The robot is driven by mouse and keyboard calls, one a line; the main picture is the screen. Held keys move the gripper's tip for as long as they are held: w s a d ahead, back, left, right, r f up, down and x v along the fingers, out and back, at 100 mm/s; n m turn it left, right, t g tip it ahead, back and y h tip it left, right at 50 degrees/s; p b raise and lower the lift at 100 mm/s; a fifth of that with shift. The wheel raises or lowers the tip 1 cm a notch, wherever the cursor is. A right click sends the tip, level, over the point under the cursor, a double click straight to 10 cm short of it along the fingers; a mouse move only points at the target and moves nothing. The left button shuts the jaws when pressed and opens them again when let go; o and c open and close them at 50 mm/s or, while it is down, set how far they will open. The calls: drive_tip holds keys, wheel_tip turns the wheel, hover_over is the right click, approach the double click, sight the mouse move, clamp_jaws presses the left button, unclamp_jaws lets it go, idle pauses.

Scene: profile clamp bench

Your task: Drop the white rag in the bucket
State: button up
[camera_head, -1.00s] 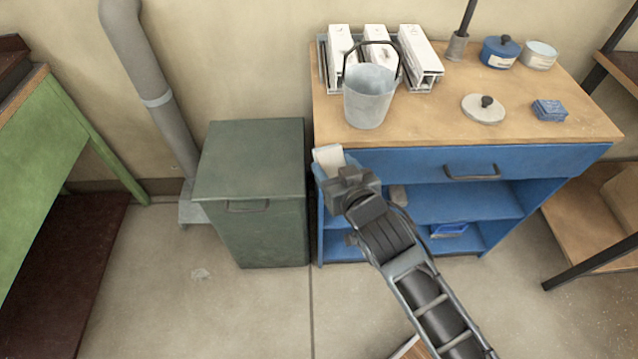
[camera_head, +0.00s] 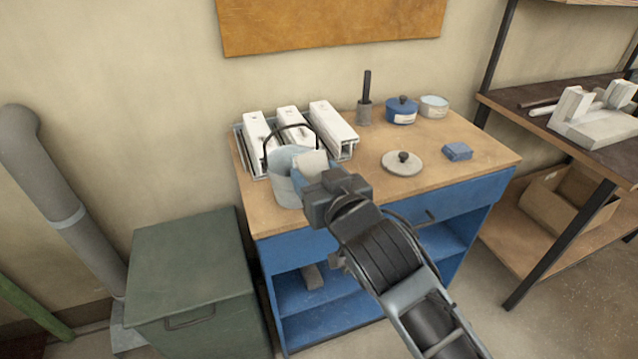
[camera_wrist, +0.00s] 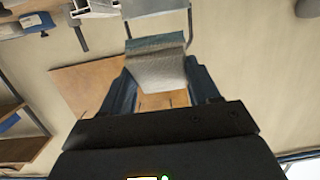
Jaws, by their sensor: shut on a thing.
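The white rag (camera_head: 314,161) is a pale folded cloth held in my gripper (camera_head: 311,174). In the wrist view the rag (camera_wrist: 158,66) hangs between the two dark blue fingers of my gripper (camera_wrist: 162,78), which are shut on it. The bucket (camera_head: 281,187) is pale grey metal with a dark raised handle and stands upright on the left front of the wooden bench top (camera_head: 365,195). In the head view the rag and fingers overlap the right side of the bucket. I cannot tell whether the rag is over the bucket's opening or in front of it.
White profiles (camera_head: 333,130) lie in a tray behind the bucket. A blue pot (camera_head: 401,111), a round lid (camera_head: 402,163) and a blue folded cloth (camera_head: 457,151) are to the right. A green cabinet (camera_head: 190,255) stands left of the blue bench. Bench top between bucket and lid is clear.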

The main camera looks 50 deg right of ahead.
drive_tip(key=f+b+x, duration=0.2)
drive_tip(key=b+x, duration=0.1)
drive_tip(key=x, duration=0.9)
drive_tip(key=shift+s+a, duration=0.1)
drive_tip(key=shift+a, duration=0.05)
idle(0.3)
drive_tip(key=o, duration=1.1)
drive_tip(key=b+v, duration=0.1)
drive_tip(key=v, duration=0.5)
drive_tip(key=shift+s+a+f, duration=0.1)
drive_tip(key=shift+s+a, duration=0.05)
drive_tip(key=shift+s, duration=0.1)
drive_tip(key=shift+s+a+r, duration=0.25)
drive_tip(key=shift+s+a, duration=0.05)
drive_tip(key=shift+s, duration=0.2)
